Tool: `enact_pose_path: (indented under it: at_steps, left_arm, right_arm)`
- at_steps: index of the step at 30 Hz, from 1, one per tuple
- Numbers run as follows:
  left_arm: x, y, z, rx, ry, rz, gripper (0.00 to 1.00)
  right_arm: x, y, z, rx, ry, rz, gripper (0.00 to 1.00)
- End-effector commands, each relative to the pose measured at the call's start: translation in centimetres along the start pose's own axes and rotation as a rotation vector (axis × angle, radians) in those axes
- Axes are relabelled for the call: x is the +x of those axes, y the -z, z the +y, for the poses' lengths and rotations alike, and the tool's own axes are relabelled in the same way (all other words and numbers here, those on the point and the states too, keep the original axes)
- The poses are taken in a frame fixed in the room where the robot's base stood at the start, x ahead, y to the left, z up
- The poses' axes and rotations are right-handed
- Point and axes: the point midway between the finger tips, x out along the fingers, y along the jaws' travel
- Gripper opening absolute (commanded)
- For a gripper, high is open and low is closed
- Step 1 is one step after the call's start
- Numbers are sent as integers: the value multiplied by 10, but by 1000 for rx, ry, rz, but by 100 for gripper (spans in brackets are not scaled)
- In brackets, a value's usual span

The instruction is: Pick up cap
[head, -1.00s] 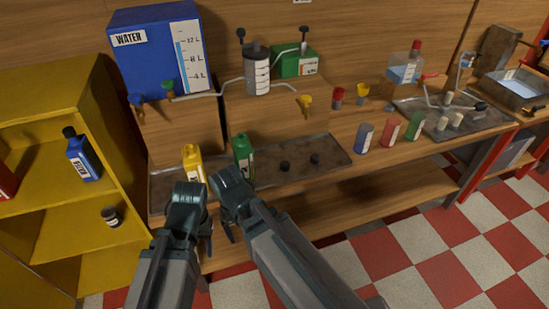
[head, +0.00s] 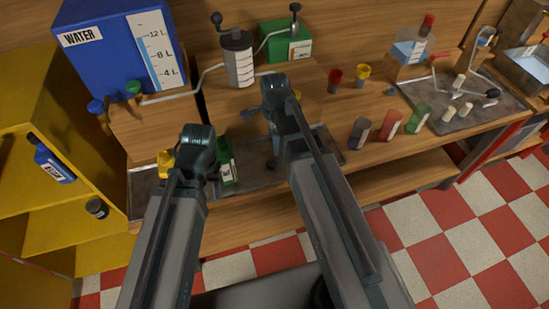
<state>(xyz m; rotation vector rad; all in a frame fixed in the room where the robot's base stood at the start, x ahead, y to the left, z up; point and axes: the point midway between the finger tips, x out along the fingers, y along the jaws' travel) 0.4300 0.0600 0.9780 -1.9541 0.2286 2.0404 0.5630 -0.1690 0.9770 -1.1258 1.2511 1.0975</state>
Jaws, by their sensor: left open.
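A small black cap (head: 271,163) sits on the metal tray (head: 247,186) on the bench, just left of my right forearm. My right gripper (head: 264,130) is above the tray, over the cap as seen here. Whether its jaws are parted is unclear. My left gripper (head: 196,160) is open, in front of the tray between the yellow bottle (head: 166,163) and the green bottle (head: 226,167). Its fingers are mostly hidden behind its own wrist. No second cap shows; my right arm covers that part of the tray.
The blue water tank (head: 110,50) stands on a wooden block at the back left. A grey canister (head: 238,62) and a green box (head: 285,42) stand behind my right gripper. Several coloured cups, including a red one (head: 391,121), stand right. A yellow shelf (head: 75,150) is at left.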

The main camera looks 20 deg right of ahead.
Motion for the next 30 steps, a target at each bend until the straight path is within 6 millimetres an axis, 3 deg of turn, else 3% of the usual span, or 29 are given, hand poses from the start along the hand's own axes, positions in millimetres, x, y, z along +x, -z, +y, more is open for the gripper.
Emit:
enact_pose_path:
  at_steps: [8,22,30]
  left_arm:
    - [18,1,2,0,0,0,50]
    - [81,5,8,0,0,0,50]
    - [86,5,8,0,0,0,50]
  right_arm:
    - [18,0,0,-4,0,0,84]
    - [82,-1,0,-5,0,0,84]
    - [87,-1,-1,-5,0,0,84]
